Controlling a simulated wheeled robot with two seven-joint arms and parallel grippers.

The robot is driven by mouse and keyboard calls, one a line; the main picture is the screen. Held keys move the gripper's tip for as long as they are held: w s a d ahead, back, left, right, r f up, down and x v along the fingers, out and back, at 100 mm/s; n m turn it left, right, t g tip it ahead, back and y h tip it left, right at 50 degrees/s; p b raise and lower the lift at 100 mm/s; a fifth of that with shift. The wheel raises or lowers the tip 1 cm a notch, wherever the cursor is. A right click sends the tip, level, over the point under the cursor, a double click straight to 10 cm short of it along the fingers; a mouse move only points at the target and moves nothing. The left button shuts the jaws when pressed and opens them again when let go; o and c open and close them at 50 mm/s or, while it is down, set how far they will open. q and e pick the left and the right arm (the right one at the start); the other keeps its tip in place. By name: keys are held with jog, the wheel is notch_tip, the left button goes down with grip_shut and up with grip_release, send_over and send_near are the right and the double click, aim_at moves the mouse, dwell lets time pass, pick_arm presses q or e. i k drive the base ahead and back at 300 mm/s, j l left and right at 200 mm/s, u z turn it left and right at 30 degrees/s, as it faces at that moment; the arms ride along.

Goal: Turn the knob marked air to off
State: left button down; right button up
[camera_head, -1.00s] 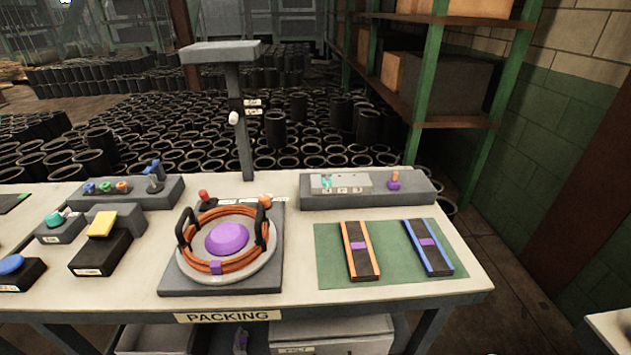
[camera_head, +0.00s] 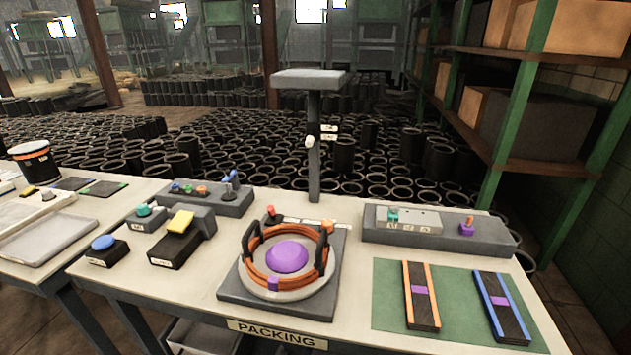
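A grey post (camera_head: 314,170) with a flat top stands at the back of the packing table (camera_head: 190,300). A small white knob or lever (camera_head: 310,142) is on the post, about halfway up. Two small white labels (camera_head: 329,133) sit to the right of it, one above the other; their print is too small to read. I cannot tell which control is marked air or how the knob is set. Neither of my grippers is in view.
A round fixture with an orange coil (camera_head: 287,258) stands in front of the post. Control boxes (camera_head: 206,198) stand left, a grey panel (camera_head: 438,233) right. A green mat (camera_head: 455,300) holds two strips. Black sleeves (camera_head: 230,135) crowd the floor behind. A second table (camera_head: 105,200) adjoins at left.

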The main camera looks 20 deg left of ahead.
aim_at(143, 209)
jog(key=u, duration=1.65)
jog(key=j, duration=0.15)
